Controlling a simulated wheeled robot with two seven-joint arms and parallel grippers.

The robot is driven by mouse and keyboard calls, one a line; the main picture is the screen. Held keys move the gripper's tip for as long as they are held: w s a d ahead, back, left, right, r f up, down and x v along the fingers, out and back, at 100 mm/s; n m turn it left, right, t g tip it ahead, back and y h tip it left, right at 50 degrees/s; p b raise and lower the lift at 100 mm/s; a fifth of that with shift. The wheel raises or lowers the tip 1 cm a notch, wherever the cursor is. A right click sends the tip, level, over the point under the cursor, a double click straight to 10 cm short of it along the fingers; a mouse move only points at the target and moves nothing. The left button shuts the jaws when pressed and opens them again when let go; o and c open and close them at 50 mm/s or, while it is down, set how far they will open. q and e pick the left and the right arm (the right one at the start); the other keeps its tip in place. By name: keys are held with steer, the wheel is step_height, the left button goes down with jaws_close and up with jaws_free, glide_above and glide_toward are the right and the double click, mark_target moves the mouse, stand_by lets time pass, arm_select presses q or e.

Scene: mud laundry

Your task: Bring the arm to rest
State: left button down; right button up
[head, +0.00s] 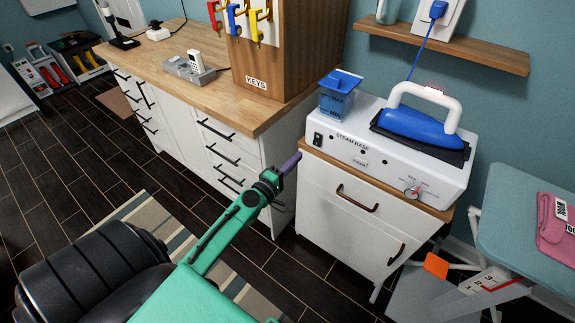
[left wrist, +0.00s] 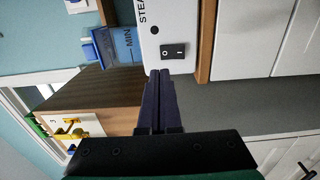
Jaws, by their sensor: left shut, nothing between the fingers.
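My left arm, in green, reaches out across the head view. Its left gripper (head: 291,163) is shut and empty, in front of the gap between the wooden-topped counter and the steam base cabinet. In the left wrist view the dark fingers of the left gripper (left wrist: 159,76) lie together, with nothing between them. Their tips appear close to the edge of the white steam base (left wrist: 170,20), by its black rocker switch (left wrist: 173,51); I cannot tell whether they touch. My right gripper is not in view.
The steam base (head: 350,140) carries a blue iron (head: 412,127) and a blue water tank (head: 338,100) on a white cabinet (head: 335,205). The counter (head: 150,60) holds a wooden key box (head: 270,60). An ironing board (head: 510,220) stands right. Dark floor is open at left.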

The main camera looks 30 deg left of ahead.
arm_select(q)
steer(key=s, duration=0.3)
steer(key=shift+s+a+r, duration=0.2)
steer(key=shift+r, duration=0.1)
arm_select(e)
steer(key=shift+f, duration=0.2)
arm_select(q)
steer(key=s+f+m+g, duration=0.4)
steer(key=s+f, duration=0.1)
steer(key=f, duration=0.8)
steer(key=s+f+m+g, duration=0.3)
steer(key=s+f, duration=0.2)
steer(key=f, duration=0.9)
steer(key=s+f+m+g, duration=0.3)
steer(key=s+f+m, duration=0.1)
steer(key=s, duration=0.5)
steer(key=s+d+f+m+g, duration=0.1)
steer(key=s+f+m+g, duration=0.2)
steer(key=s+f, duration=0.4)
steer(key=s+d+f+m+g+y, duration=0.1)
steer(key=s+f+m+g, duration=0.3)
steer(key=s, duration=0.8)
step_height(320, 180, down, 2)
steer(key=shift+s+d+m, duration=0.2)
steer(key=shift+m, duration=0.7)
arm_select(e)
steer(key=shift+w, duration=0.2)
